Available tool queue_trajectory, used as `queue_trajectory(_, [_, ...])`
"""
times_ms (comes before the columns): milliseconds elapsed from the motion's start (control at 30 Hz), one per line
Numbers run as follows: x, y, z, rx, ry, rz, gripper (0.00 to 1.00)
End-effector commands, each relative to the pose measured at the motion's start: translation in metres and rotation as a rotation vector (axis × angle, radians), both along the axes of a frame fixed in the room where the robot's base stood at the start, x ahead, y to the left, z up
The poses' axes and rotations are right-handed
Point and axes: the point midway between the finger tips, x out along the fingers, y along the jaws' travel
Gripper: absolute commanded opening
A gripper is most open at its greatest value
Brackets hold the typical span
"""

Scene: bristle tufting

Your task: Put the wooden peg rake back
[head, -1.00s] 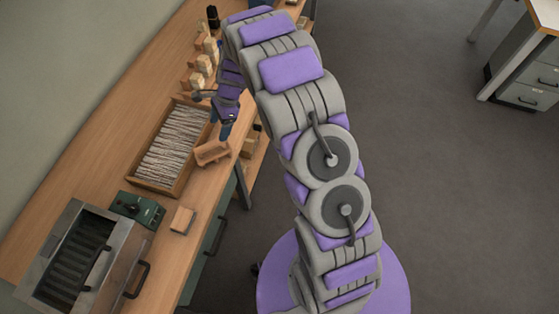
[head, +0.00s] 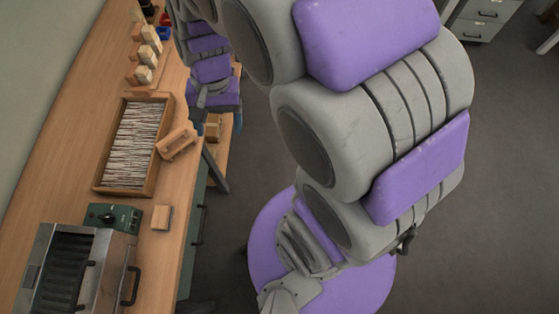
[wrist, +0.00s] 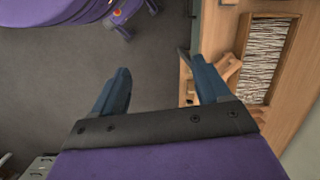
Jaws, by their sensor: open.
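The wooden peg rake (head: 177,142) is on the bench in the head view, tilted beside the right wall of the bristle tray, near the bench's front edge. I cannot tell whether it touches the tray. Part of it shows in the wrist view (wrist: 229,68), just beyond my right finger. My gripper (wrist: 161,72) is open, with its two blue fingers apart and only grey floor between them. It is off the bench's front side, clear of the rake.
The wooden tray (head: 154,178) of pale bristles lies left of the rake. A wooden rack with blocks (head: 145,72) stands behind it. A green control box (head: 122,216), a metal heater (head: 75,270) and a small wooden block (head: 161,217) are nearer. A lower shelf holds boxes (head: 212,130).

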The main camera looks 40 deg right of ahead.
Motion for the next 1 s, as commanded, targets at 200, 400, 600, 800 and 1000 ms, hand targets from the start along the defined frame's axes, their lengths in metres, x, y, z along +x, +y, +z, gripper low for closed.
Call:
queue_trajectory(200, [-0.073, -0.018, 0.022, -0.035, -0.025, 0.227, 0.76])
queue_trajectory(400, [-0.131, -0.033, 0.027, -0.066, -0.026, 0.411, 0.76])
queue_trajectory(600, [-0.161, -0.042, 0.027, -0.083, -0.022, 0.508, 0.76])
queue_trajectory(800, [-0.165, -0.044, 0.027, -0.086, -0.021, 0.525, 0.76])
queue_trajectory(1000, [-0.164, -0.044, 0.024, -0.086, -0.020, 0.523, 0.76])
